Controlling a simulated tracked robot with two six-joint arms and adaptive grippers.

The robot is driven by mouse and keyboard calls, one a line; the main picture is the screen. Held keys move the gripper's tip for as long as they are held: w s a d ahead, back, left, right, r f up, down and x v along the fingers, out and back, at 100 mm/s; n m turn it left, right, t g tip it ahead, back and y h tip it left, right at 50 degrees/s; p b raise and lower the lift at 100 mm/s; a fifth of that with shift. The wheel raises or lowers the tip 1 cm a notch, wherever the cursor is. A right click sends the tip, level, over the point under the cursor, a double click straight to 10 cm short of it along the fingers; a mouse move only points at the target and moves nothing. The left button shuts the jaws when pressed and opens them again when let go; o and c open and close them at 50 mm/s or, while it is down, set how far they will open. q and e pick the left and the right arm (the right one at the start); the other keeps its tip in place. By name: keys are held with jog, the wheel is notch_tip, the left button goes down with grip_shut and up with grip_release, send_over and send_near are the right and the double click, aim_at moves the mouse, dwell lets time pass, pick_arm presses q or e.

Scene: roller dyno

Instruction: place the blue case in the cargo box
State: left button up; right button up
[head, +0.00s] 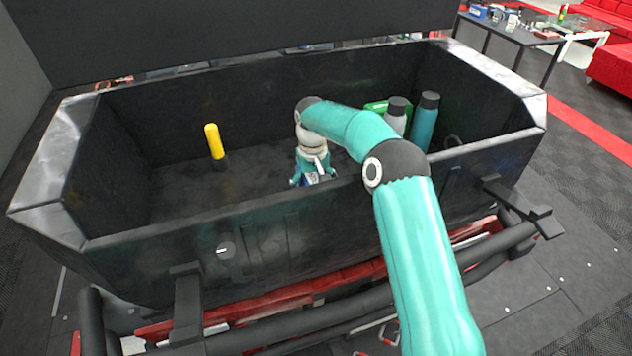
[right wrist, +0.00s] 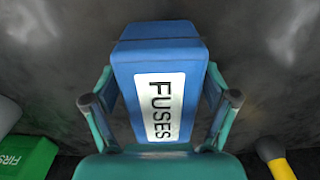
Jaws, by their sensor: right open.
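The blue case (right wrist: 165,55), with a white label reading FUSES, is between the fingers of my right gripper (right wrist: 162,99) in the right wrist view. The fingers stand open on either side of it. In the head view my right arm reaches over the front wall of the black cargo box (head: 270,235), and the right gripper (head: 313,180) is low inside it. Only a small blue and white bit of the case (head: 311,179) shows there; the gripper and front wall hide the rest. My left gripper is not in view.
A yellow and black torch-like object (head: 214,143) stands left of the gripper inside the box. A grey bottle (head: 396,116), a teal bottle (head: 424,122) and a green box (head: 376,106) are to the right.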

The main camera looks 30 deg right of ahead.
aim_at(314, 177)
jog(key=shift+r, duration=0.15)
jog(key=shift+w+d+r, duration=0.1)
jog(key=shift+d+r, duration=0.05)
jog(key=shift+r, duration=0.05)
notch_tip(314, 177, up, 11)
jog(key=shift+f+b, duration=0.2)
jog(key=shift+b, duration=0.25)
jog(key=shift+r, duration=0.5)
